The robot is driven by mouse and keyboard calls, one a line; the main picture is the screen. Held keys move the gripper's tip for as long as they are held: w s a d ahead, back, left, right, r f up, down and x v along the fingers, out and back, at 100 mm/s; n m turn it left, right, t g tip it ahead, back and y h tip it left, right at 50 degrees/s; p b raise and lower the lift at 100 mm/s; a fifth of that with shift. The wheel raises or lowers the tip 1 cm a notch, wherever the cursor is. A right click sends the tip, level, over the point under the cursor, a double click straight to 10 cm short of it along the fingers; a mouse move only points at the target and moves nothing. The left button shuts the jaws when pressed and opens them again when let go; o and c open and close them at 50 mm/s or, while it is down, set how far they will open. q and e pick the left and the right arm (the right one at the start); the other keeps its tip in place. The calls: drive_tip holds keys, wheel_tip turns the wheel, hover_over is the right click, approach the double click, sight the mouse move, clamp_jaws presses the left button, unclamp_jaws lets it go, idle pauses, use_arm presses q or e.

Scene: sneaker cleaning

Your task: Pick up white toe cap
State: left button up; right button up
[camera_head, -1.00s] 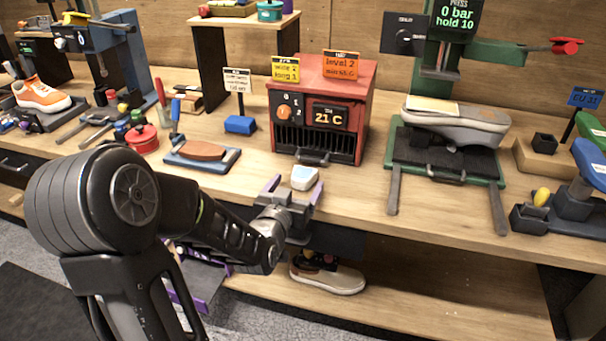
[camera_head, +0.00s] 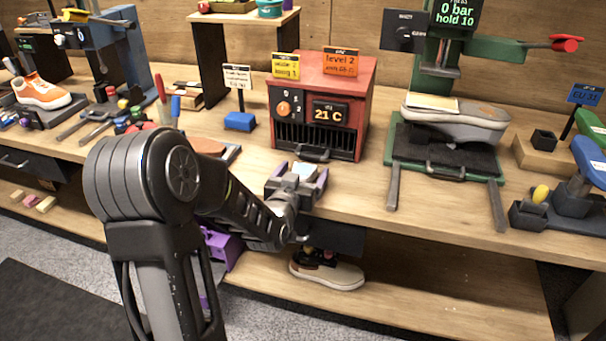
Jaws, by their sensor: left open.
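The white toe cap (camera_head: 303,171) lies on the wooden bench in front of the red heater box. My left gripper (camera_head: 297,182) reaches it from the front. Its purple-edged fingers stand open, one on each side of the cap, and partly hide it. I cannot tell whether the fingers touch the cap. My right gripper is not in the picture.
The red heater (camera_head: 322,105) stands just behind the cap. A green press (camera_head: 440,150) holding a grey shoe is to the right. A blue block (camera_head: 239,121) lies to the left. A beige shoe (camera_head: 328,272) rests on the lower shelf. The bench right of the gripper is clear.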

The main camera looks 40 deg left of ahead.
sight(304, 169)
use_arm(q)
drive_tip(key=shift+c, duration=0.6)
drive_tip(key=c, duration=1.5)
wheel_tip(304, 169, up, 10)
drive_tip(key=shift+r+p, duration=0.1)
drive_tip(key=shift+p, duration=0.55)
